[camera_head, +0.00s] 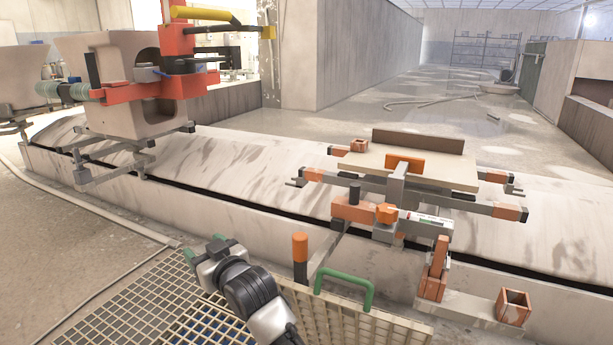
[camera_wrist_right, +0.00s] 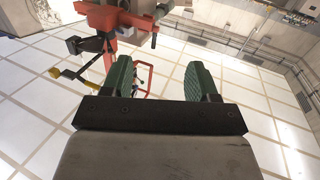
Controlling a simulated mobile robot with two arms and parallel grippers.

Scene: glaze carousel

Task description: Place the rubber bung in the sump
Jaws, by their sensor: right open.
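My right gripper (camera_head: 203,247) is low in the middle left of the head view, above a pale floor grating (camera_head: 135,310). Its green fingers also show in the right wrist view (camera_wrist_right: 161,75), spread apart with nothing between them. They point up towards the ceiling and a red machine. I cannot pick out the rubber bung for certain; a small dark cylinder (camera_head: 355,190) stands on an orange block of the carriage, but I cannot tell what it is. No sump opening can be made out. My left gripper is not in view.
A panel with a green handle (camera_head: 347,288) stands beside the grating, near an orange-topped black post (camera_head: 300,256). A low concrete wall and curved track (camera_head: 240,165) run across behind. A carriage with a pale board (camera_head: 430,168) stands over it; an orange box (camera_head: 513,306) sits at right.

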